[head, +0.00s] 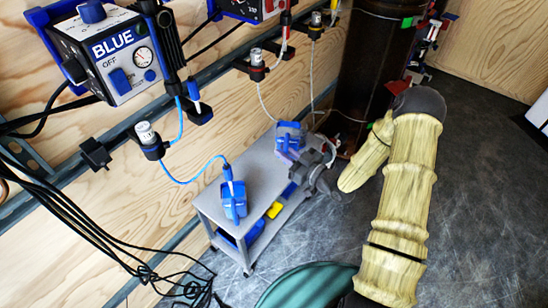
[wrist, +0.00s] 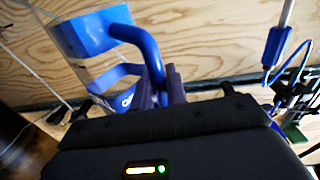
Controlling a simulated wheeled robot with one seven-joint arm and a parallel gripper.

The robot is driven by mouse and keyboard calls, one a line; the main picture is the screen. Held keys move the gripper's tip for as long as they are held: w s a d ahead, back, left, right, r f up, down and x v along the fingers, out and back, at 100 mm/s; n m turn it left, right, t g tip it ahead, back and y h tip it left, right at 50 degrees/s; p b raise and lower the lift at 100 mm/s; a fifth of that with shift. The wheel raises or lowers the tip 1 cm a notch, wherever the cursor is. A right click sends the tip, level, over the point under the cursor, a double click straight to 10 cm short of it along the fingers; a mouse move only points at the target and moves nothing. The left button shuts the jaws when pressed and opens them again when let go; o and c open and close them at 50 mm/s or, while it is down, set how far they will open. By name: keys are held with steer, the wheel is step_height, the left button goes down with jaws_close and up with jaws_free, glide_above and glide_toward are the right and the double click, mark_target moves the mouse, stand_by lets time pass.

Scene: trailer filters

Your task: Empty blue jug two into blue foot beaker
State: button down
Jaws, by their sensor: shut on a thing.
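My gripper (head: 318,166) is at the right side of the grey cart's top. It is shut on the blue handle (wrist: 150,50) of a clear jug with a blue rim, at the upper left of the wrist view (wrist: 92,35). In the head view the jug (head: 289,138) shows blue and clear just left of my gripper, over the far end of the cart. I cannot tell if it touches the cart or how far it tilts. Its number and contents cannot be read. I cannot pick out the blue foot beaker with certainty.
A blue vessel (head: 233,203) with a blue hose stands on the near end of the grey cart (head: 258,172). Yellow and blue items lie lower on the cart. A blue-labelled control box (head: 115,55) hangs on the plywood wall. A dark cylinder (head: 372,60) stands behind. Floor at right is clear.

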steer(key=d+m+t+h, duration=0.5)
steer(key=d+h, duration=0.3)
steer(key=d, duration=0.2)
steer(key=shift+w+d+m, duration=0.35)
steer(key=shift+d+m, duration=0.05)
steer(key=shift+m, duration=0.2)
steer(key=shift+w+d, duration=0.1)
steer(key=shift+d, duration=0.05)
